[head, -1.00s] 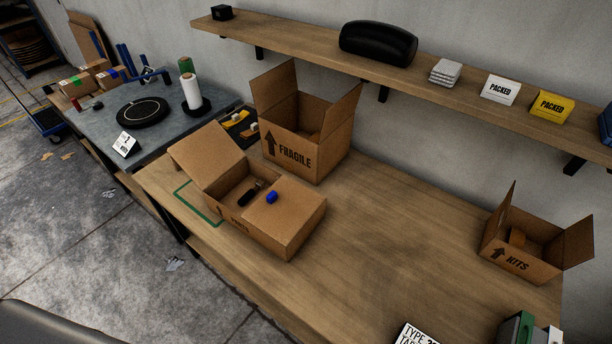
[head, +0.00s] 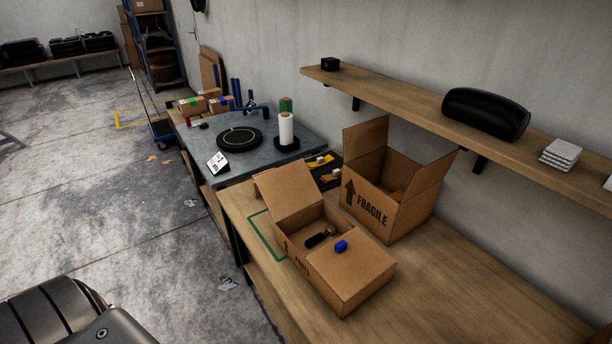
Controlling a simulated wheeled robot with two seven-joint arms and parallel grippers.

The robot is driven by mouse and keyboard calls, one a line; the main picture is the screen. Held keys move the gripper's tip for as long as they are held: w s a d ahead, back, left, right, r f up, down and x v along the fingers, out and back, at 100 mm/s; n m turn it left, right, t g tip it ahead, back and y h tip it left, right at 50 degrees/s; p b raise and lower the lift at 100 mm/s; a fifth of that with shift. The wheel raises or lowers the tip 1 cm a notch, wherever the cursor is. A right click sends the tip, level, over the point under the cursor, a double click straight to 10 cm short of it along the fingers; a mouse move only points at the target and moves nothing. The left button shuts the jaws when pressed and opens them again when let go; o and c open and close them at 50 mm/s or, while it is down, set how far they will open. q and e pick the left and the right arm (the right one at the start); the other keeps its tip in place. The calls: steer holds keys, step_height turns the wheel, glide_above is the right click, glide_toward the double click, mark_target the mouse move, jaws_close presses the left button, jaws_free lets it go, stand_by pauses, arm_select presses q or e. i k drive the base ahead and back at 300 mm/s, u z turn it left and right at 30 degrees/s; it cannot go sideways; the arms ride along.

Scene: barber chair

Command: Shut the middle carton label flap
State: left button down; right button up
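A low carton (head: 318,283) with partly readable lettering stands on the wooden bench. One flap (head: 287,192) stands raised and leans out on its left; its right flap (head: 352,265) lies shut, with a small blue object (head: 341,246) on it. A dark-handled tool (head: 319,236) shows in its opening. Behind it to the right stands a taller FRAGILE carton (head: 383,213), with flaps raised at its left (head: 365,142) and right (head: 431,181). I cannot tell which carton is the middle one; the KITS carton is out of view now. Neither gripper is in view.
The wooden bench (head: 450,300) is clear right of the cartons. A shelf (head: 415,103) above it holds a black case (head: 486,113). A grey table (head: 262,160) with a black disc (head: 239,138) and rolls adjoins at the left. Open floor (head: 110,220) lies further left.

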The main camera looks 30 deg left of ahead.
mark_target(287, 190)
steer(key=k, duration=0.45)
steer(key=u, duration=3.15)
steer(key=i, duration=3.15)
steer(key=z, duration=3.8)
steer(key=i, duration=0.3)
steer(key=z, duration=0.2)
